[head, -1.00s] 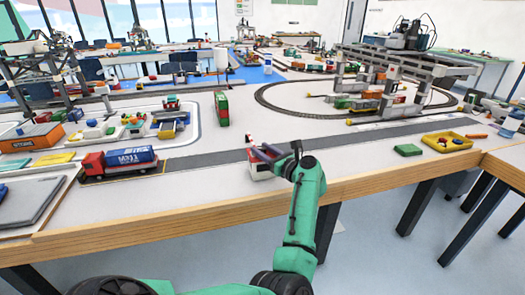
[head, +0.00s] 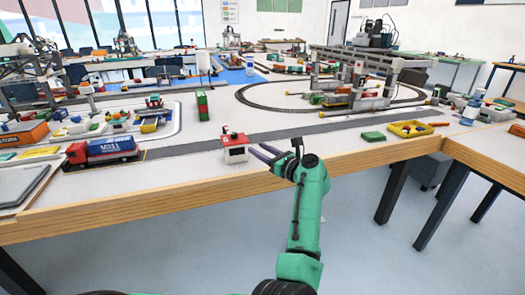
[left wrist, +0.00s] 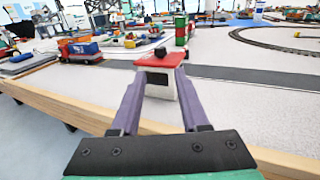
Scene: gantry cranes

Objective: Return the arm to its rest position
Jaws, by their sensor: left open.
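My left arm (head: 310,205), green, reaches up from the bottom of the head view over the table's front edge. My left gripper (head: 265,153) has purple-grey fingers that are apart, with nothing held. A small white box with a red top (head: 235,148) stands upright on the table just left of the fingertips, with a small gap. In the left wrist view the box (left wrist: 160,63) shows straight ahead, beyond and between the open fingers (left wrist: 160,78). My right gripper is not in view.
The table's wooden front edge (head: 200,201) runs under the arm. A red truck with a blue container (head: 110,147) is to the left. A green block (head: 373,136) and a yellow tray (head: 392,129) lie to the right. A gantry crane (head: 365,58) stands behind. Free floor lies in front.

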